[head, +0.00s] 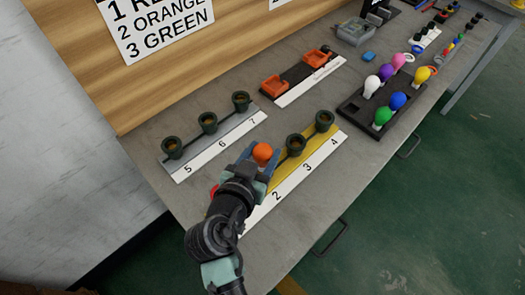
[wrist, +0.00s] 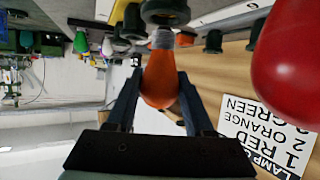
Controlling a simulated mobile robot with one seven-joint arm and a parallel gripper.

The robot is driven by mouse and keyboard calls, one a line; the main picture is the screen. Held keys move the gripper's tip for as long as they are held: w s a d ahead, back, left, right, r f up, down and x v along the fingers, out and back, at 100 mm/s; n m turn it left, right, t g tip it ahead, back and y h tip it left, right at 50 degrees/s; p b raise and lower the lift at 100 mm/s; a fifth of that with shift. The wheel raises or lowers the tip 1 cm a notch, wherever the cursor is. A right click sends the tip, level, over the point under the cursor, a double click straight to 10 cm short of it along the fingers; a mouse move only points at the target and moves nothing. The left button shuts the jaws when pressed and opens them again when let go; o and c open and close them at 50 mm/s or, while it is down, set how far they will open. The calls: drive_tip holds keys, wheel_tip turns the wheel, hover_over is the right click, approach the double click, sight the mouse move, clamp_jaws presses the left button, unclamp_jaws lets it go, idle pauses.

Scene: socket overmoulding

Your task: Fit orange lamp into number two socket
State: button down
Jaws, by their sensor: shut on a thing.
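My gripper (head: 260,157) is shut on the orange lamp (head: 263,152), over the yellow strip (head: 271,198) near number 2. In the wrist view the orange lamp (wrist: 158,82) sits between the two fingers. Its grey metal base points at a dark socket (wrist: 165,12) and is right at its mouth; I cannot tell whether it has entered. In the head view my gripper hides the number two socket. The sockets at 3 (head: 295,145) and 4 (head: 324,121) look empty. A red lamp (wrist: 292,62) stands close beside; only its edge (head: 214,190) shows in the head view.
A grey strip (head: 222,138) with sockets 5, 6 and 7 lies behind. A black tray (head: 357,108) with several coloured lamps stands to the right. A holder with orange parts (head: 274,86) lies farther back. A sign (head: 150,25) lists 2 as orange.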

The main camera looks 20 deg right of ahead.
drive_tip(key=shift+f+b, duration=0.9)
drive_tip(key=shift+f, duration=0.15)
drive_tip(key=shift+c, duration=1)
unclamp_jaws()
drive_tip(key=shift+s+a, duration=0.1)
drive_tip(key=v, duration=1.2)
drive_tip(key=shift+s+a+r, duration=0.25)
